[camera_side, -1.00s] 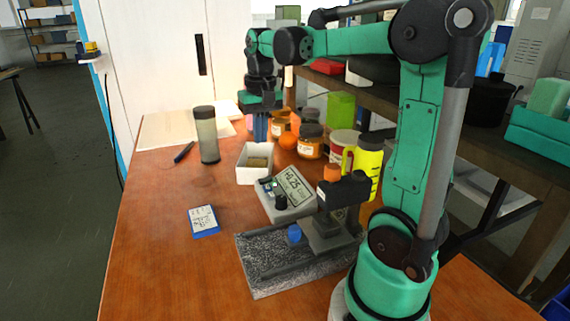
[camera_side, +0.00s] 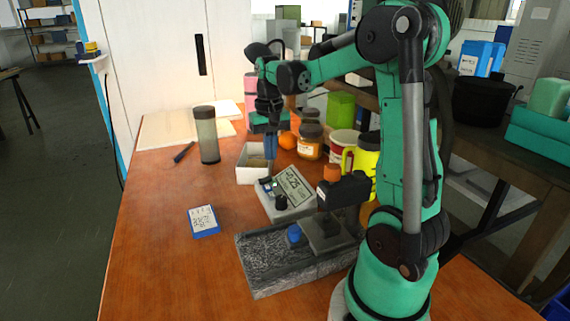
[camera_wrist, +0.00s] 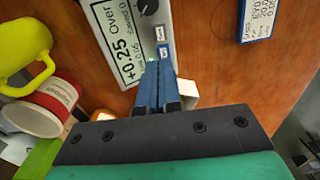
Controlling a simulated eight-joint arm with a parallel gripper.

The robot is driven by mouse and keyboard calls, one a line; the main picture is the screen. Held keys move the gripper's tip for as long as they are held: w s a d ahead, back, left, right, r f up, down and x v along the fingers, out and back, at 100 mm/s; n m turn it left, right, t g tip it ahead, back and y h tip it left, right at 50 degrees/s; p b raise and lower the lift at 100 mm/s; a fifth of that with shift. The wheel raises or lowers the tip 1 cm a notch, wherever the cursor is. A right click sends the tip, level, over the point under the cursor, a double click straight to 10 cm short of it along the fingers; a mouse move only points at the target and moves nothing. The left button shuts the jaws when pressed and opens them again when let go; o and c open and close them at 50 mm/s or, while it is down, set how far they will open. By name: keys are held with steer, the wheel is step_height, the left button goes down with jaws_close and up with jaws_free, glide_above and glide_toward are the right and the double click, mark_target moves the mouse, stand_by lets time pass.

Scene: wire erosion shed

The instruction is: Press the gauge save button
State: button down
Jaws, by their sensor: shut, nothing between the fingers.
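The gauge (camera_side: 288,192) is a light grey box on the table with a tilted display and a black knob. In the wrist view its display (camera_wrist: 118,40) reads "+0.25 Over" and "Saved 0". Beside the display are a pale key (camera_wrist: 160,34), a blue key (camera_wrist: 163,51) and a small green light (camera_wrist: 151,59); the key labels are too small to read surely. My gripper (camera_side: 270,157) is shut and empty, its blue fingers pointing down behind the gauge, near the white box. In the wrist view the fingertips (camera_wrist: 157,66) appear just below the blue key; contact cannot be seen.
The open white box (camera_side: 251,172) stands behind the gauge. A dark stone plate with a stand (camera_side: 270,265) lies in front. Jars (camera_side: 310,142), a yellow mug (camera_side: 367,160) and other containers crowd the right. A blue-edged card block (camera_side: 204,221) lies left, with bare table around it.

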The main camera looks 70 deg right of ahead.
mark_target(272, 193)
step_height(272, 193, down, 9)
steer(key=shift+r, duration=0.1)
stand_by(0.5)
steer(key=shift+f, duration=0.95)
steer(key=shift+w+r, duration=0.1)
step_height(272, 193, up, 14)
steer(key=shift+r, duration=0.25)
steer(key=a+f+n+t, duration=0.1)
steer(key=a+n+t, duration=0.2)
steer(key=a, duration=0.7)
steer(key=s+a+f+n+t, duration=0.1)
steer(key=a+n+t, duration=0.3)
steer(key=a, duration=0.6)
steer(key=shift+s+f+n, duration=0.3)
steer(key=shift+f+n, duration=0.35)
steer(key=shift+n, duration=0.35)
